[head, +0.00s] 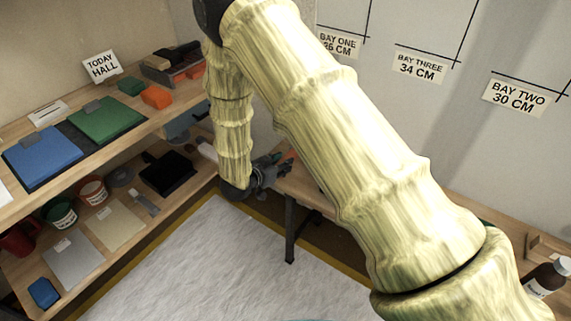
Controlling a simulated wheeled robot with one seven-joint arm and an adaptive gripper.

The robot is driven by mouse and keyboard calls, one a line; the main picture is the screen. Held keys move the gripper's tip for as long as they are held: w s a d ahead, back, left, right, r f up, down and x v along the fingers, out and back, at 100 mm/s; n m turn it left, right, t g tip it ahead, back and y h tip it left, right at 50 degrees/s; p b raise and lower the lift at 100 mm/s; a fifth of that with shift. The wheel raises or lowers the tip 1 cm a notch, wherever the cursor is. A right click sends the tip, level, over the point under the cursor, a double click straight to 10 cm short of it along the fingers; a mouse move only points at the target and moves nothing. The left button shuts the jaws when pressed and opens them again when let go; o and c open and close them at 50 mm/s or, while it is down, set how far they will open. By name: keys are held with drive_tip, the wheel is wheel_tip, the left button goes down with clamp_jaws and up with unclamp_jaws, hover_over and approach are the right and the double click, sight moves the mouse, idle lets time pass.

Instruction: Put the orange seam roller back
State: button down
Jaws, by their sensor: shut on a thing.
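My gripper (277,165) is small in the head view, low at the end of my arm and near the small wooden table. It is shut on an orange piece (288,156), which looks like the orange seam roller. Only a little of it shows between the dark fingers, so its shape and tilt are hard to tell. A rack (172,65) on the upper shelf at the back left holds dark tools, with an orange patch at its right end.
The upper shelf (55,192) carries a blue mat, a green mat, an orange block (156,97) and a TODAY HALL card (101,67). Tubs and a black tray (168,174) fill the lower shelf. A brown bottle (548,277) stands at right. The white floor sheet (200,260) looks clear.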

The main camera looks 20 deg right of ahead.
drive_tip(key=shift+w+d, duration=0.75)
drive_tip(key=shift+w, duration=0.1)
drive_tip(key=shift+w+d+f, duration=0.25)
drive_tip(key=shift+w+f, duration=0.05)
drive_tip(key=shift+f, duration=0.3)
drive_tip(key=shift+w+d+f, duration=0.25)
drive_tip(key=shift+f, duration=0.8)
drive_tip(key=shift+f, duration=0.15)
drive_tip(key=c, duration=1.1)
unclamp_jaws()
drive_tip(key=shift+f, duration=0.15)
